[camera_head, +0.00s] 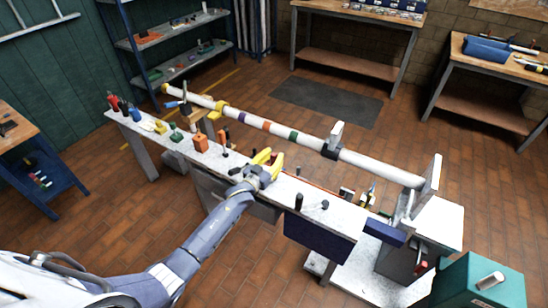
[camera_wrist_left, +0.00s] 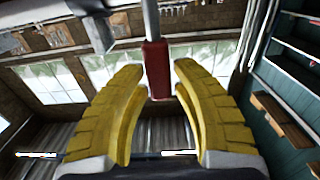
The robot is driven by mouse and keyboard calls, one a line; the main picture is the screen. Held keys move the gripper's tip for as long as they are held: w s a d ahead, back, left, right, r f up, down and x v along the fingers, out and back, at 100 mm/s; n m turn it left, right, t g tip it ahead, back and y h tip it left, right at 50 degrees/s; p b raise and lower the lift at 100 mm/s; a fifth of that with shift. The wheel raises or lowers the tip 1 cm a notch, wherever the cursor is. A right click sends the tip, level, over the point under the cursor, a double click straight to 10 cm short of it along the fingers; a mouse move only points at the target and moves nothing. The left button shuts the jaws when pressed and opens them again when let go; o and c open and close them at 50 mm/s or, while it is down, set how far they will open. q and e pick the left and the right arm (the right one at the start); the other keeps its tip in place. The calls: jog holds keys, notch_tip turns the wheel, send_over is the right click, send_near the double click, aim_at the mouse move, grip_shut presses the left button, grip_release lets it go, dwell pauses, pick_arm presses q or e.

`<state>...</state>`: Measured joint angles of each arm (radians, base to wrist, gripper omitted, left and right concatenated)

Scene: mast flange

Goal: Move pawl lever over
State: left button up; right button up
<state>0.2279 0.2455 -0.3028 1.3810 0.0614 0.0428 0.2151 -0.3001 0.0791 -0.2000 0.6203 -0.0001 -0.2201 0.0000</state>
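My left gripper (camera_head: 270,158) is over the middle of the long narrow bench, its two yellow fingers apart. In the left wrist view, a red grip on a thin grey rod (camera_wrist_left: 157,70) lies in line with the gap between the fingertips. It may be the pawl lever's handle. I cannot tell whether it is between the tips or just beyond them, or whether they touch it. My right gripper is not in view.
A long white mast (camera_head: 375,168) with coloured bands runs along the bench (camera_head: 320,199). An orange block (camera_head: 201,142) and several small tools stand left of the gripper. A dark blue block (camera_head: 384,232) and a teal cabinet (camera_head: 462,290) are to the right. The floor behind is mostly open.

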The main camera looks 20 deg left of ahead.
pick_arm(q)
grip_shut()
jog(key=shift+s, duration=0.1)
jog(key=shift+s+a+f+t+h, duration=0.1)
jog(key=shift+s+a+t+h, duration=0.05)
jog(key=shift+s+t, duration=0.4)
jog(key=shift+s+a+f+t+h, duration=0.1)
jog(key=shift+s+a+f+t, duration=0.1)
jog(key=shift+s+t, duration=0.4)
jog(key=shift+s+a+f+t+h, duration=0.1)
jog(key=shift+s+a+t+h, duration=0.05)
jog(key=shift+s+t, duration=0.4)
jog(key=shift+s+a+f+t+h, duration=0.15)
jog(key=shift+s+f+t, duration=0.1)
jog(key=shift+s+t, duration=0.3)
jog(key=shift+s+a+f+t+h, duration=0.1)
jog(key=shift+s+f+t, duration=0.1)
jog(key=shift+s+t, duration=0.3)
jog(key=shift+s+a+f+t+h, duration=0.15)
jog(key=shift+s+f+t, duration=0.1)
jog(key=shift+s+t, duration=0.3)
jog(key=shift+s, duration=0.1)
jog(key=shift+o, duration=2.3)
grip_release()
jog(key=shift+s+f, duration=0.1)
jog(key=shift+f, duration=0.05)
